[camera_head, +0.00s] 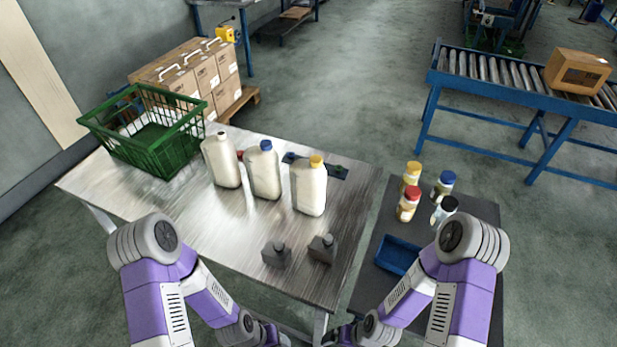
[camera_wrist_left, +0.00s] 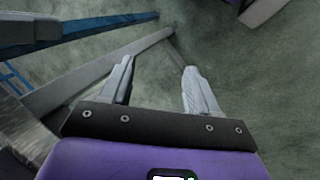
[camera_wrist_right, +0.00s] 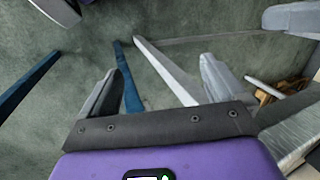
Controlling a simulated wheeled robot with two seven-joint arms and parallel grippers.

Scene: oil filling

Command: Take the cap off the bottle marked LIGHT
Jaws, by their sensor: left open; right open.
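Three white jugs stand upright on the metal table: one with a white cap (camera_head: 222,163), one with a blue cap (camera_head: 264,172), one with a yellow cap (camera_head: 310,188). Several small bottles stand on the dark side table, with yellow (camera_head: 411,176), blue (camera_head: 443,186), red (camera_head: 408,205) and black (camera_head: 444,211) caps. No lettering is readable, so I cannot tell which is marked LIGHT. My left gripper (camera_wrist_left: 158,72) is open and empty over the floor, below the table's front edge. My right gripper (camera_wrist_right: 160,75) is also open and empty, low near the tables.
A green basket (camera_head: 150,143) stands at the table's left end. Two small grey objects (camera_head: 276,254) (camera_head: 322,249) sit near its front edge. A blue tray (camera_head: 397,255) lies on the side table (camera_head: 375,286). Boxes and a roller conveyor (camera_head: 520,90) stand behind.

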